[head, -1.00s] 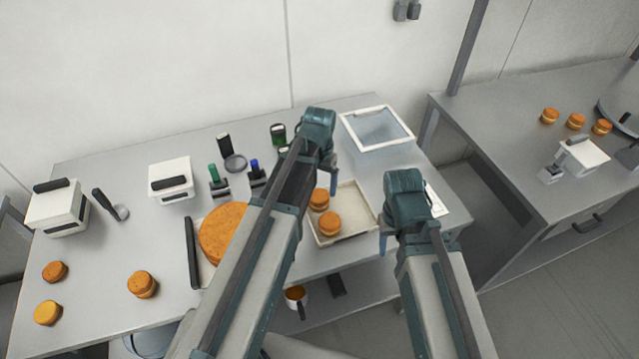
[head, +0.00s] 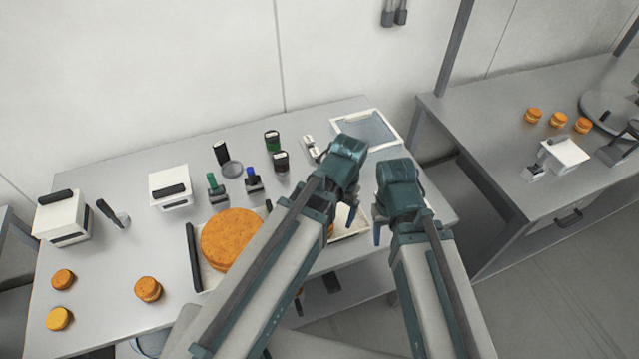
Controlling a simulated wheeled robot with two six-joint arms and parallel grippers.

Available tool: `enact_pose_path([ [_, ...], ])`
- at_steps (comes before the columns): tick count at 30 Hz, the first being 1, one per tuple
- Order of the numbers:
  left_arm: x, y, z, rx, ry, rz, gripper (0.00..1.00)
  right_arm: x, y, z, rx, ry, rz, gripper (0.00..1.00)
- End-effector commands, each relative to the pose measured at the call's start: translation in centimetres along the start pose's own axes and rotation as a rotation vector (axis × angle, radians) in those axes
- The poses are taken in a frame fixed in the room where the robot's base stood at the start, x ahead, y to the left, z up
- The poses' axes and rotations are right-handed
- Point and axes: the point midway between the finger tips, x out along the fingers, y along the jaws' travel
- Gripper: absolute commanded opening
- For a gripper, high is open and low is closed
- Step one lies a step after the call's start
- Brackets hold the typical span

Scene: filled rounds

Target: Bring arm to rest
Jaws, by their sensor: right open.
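My left arm reaches over the table from the bottom. Its gripper (head: 350,215) hangs over the pale tray (head: 345,238), and only a bluish finger shows below the wrist, so its jaws are unclear. My right gripper (head: 378,232) is open, beside the left one at the tray's right side, with nothing seen in it. Its wrist hides most of the jaws. The left arm covers most of the tray and nearly all of the orange rounds in it.
A large orange disc (head: 230,240) lies left of my left arm. Small orange rounds (head: 148,289) lie at the left. White boxes (head: 170,188), stamps (head: 253,180) and a glass-topped bin (head: 366,130) stand further back. A second table (head: 500,130) is at the right.

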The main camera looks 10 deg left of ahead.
Motion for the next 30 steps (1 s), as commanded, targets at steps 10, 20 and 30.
enact_pose_path([
  [10, -0.1, 2.9, 3.2, 0.033, -0.01, -0.03, 0.89, 0.0, 0.0, 0.0, 0.0, 0.0, 0.0, 0.54],
  [20, 1.8, 3.0, 3.0, 0.034, -0.009, -0.029, 0.89, 1.9, -0.2, -0.1, -0.001, 0.0, 0.0, 0.54],
  [30, 7.0, 3.3, 2.8, 0.038, -0.009, -0.03, 0.89, 7.1, -0.7, -0.4, -0.005, 0.0, 0.001, 0.54],
])
